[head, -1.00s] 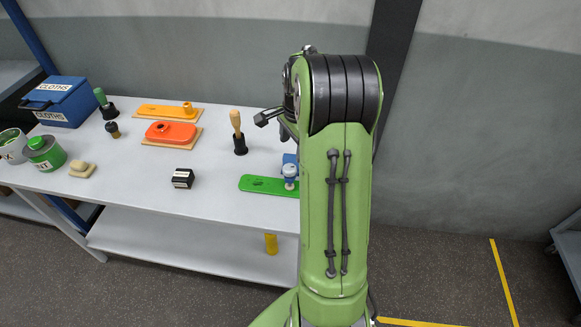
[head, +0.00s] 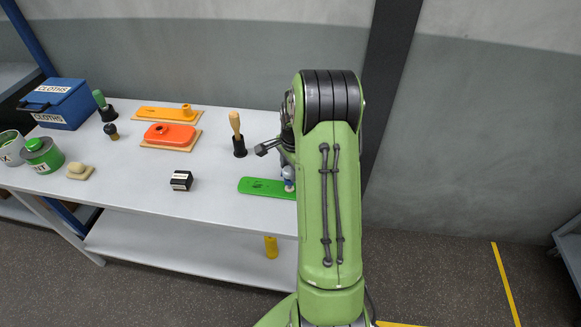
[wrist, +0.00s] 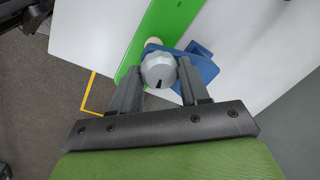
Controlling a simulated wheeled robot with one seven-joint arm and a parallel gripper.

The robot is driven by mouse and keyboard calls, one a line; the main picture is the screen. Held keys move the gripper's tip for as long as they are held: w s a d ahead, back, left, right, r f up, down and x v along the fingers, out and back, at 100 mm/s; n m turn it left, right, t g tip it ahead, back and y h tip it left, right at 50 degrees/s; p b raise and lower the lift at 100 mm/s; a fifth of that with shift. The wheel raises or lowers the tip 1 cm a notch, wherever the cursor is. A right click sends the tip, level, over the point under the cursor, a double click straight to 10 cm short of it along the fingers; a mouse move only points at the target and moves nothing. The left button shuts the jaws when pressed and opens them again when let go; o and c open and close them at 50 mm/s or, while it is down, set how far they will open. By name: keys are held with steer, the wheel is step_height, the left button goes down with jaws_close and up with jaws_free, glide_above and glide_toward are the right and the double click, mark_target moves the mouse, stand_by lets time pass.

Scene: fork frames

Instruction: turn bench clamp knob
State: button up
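The clamp knob (wrist: 158,71) is grey and round with a dark mark on its face, in the wrist view. It sits on the blue bench clamp (wrist: 203,68), beside the long green plate (wrist: 165,28). My gripper (wrist: 159,66) is open, with one finger on each side of the knob; I cannot tell whether either finger touches it. In the head view the green plate (head: 262,187) lies at the bench's front right.
The bench (head: 120,185) also holds a wooden-handled tool (head: 236,128), a small black block (head: 181,180), an orange-red part (head: 169,134), a yellow-orange part (head: 163,112), a blue cloths box (head: 60,102) and cans at the left. Bare bench top lies left of the green plate.

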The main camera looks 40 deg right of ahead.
steer(key=c, duration=0.3)
steer(key=shift+m, duration=0.8)
steer(key=shift+c, duration=0.2)
steer(key=o, duration=1.1)
steer(key=shift+c, duration=0.2)
step_height(320, 180, up, 16)
steer(key=s+p, duration=0.2)
steer(key=shift+a+f, duration=0.15)
steer(key=shift+a, duration=0.15)
